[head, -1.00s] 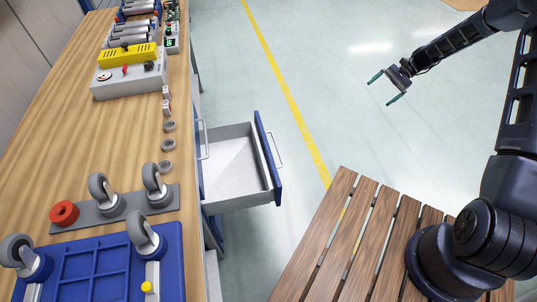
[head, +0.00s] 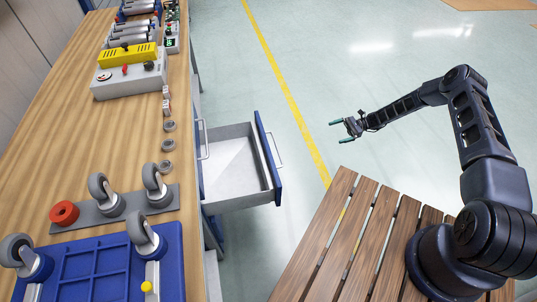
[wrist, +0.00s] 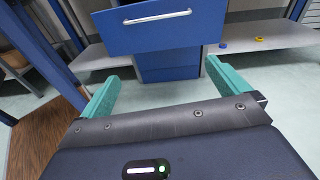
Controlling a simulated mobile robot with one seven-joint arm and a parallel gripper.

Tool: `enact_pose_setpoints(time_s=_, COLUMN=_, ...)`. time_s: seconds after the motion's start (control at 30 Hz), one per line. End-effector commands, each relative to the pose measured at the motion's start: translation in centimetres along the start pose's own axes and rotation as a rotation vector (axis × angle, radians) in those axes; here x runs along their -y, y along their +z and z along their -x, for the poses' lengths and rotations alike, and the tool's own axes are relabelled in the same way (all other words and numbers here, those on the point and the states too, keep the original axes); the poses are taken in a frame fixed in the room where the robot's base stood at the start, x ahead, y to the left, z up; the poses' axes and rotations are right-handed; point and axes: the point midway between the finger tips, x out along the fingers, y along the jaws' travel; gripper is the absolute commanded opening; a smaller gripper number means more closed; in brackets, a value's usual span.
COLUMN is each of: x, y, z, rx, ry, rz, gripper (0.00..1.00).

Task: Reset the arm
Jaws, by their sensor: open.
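My gripper (head: 339,131) is open and empty in the head view. It hangs over the free floor to the right of the open drawer (head: 262,160), apart from it, with its fingers pointing left. In the wrist view its two green fingers (wrist: 165,92) stand wide apart with nothing between them. The drawer's blue front and pale handle (wrist: 157,19) show ahead of the fingers in that view. My arm is bent at the elbow and rises from its base on the right.
A wooden workbench (head: 75,120) on the left bears casters, a red ring (head: 64,213), a blue tray (head: 78,262) and a grey control box with a yellow top (head: 128,75). The drawer juts from its side. A slatted wooden surface (head: 345,215) lies at lower right. The floor beyond is clear.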

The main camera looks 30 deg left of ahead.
Motion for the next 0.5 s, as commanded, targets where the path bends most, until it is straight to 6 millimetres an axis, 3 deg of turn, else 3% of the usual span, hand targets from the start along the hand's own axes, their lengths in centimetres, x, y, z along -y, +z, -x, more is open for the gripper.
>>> enact_pose_setpoints(time_s=0.03, x=-0.3, y=-1.4, z=-0.9, rx=0.023, ry=-0.009, rz=-0.017, gripper=1.0)
enact_pose_setpoints(time_s=0.2, x=-0.8, y=-4.3, z=-2.8, rx=0.079, ry=-0.037, rz=-0.056, gripper=1.0)
enact_pose_setpoints(time_s=0.5, x=-1.0, y=-5.4, z=-4.6, rx=0.103, ry=-0.048, rz=-0.075, gripper=1.0)
